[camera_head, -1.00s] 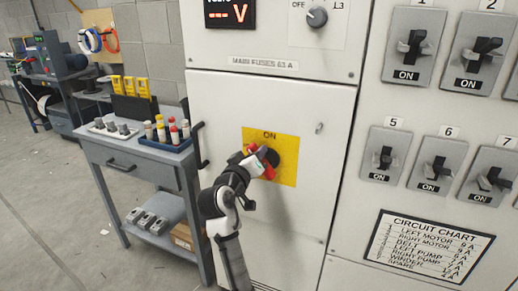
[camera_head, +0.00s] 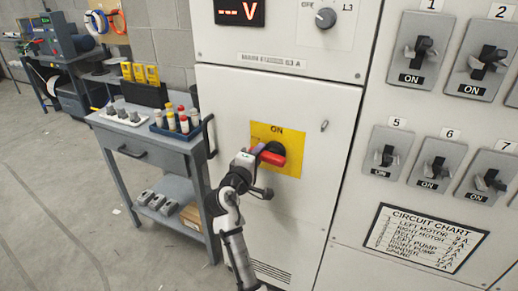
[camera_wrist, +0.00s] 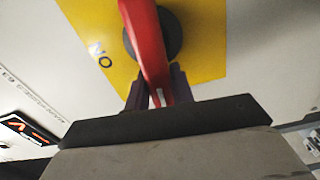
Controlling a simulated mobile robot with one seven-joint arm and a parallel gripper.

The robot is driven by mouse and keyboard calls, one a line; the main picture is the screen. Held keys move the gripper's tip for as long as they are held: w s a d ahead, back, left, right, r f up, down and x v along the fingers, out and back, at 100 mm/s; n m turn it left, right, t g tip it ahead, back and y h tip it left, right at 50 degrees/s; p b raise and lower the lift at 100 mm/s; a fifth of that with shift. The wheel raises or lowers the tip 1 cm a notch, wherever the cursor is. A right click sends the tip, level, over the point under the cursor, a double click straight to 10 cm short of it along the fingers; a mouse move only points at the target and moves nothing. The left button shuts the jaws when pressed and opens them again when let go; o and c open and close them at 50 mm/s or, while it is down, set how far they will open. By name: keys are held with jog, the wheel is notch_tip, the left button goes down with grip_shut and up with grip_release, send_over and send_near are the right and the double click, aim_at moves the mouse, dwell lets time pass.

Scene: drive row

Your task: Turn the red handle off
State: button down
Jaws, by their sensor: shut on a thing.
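The red handle (camera_head: 272,158) sits on a dark round hub on a yellow plate (camera_head: 291,137), on a pale cabinet door. The plate reads "ON" above the hub. In the head view the handle's visible part looks nearly level, sloping slightly down to the right. My gripper (camera_head: 257,154) is at its left side and covers part of it. In the wrist view the red handle (camera_wrist: 147,40) runs from the dark hub (camera_wrist: 167,35) down between the two fingers of my gripper (camera_wrist: 158,87), which is shut on it. Its gripped end is partly hidden.
Grey switches marked "ON" (camera_head: 420,50) fill the panel to the right, above a circuit chart (camera_head: 425,238). A grey cart (camera_head: 160,160) with bottles and small parts stands close to the left of the arm. Open floor (camera_head: 50,200) lies farther left.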

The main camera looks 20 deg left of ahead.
jog(key=shift+f+n, duration=0.1)
jog(key=shift+n, duration=0.4)
jog(key=shift+f, duration=0.1)
jog(key=c, duration=1.2)
grip_release()
jog(key=shift+s, duration=0.1)
jog(key=s+b, duration=0.3)
jog(key=s, duration=1)
jog(key=shift+s+a, duration=0.2)
jog(key=shift+s, duration=0.15)
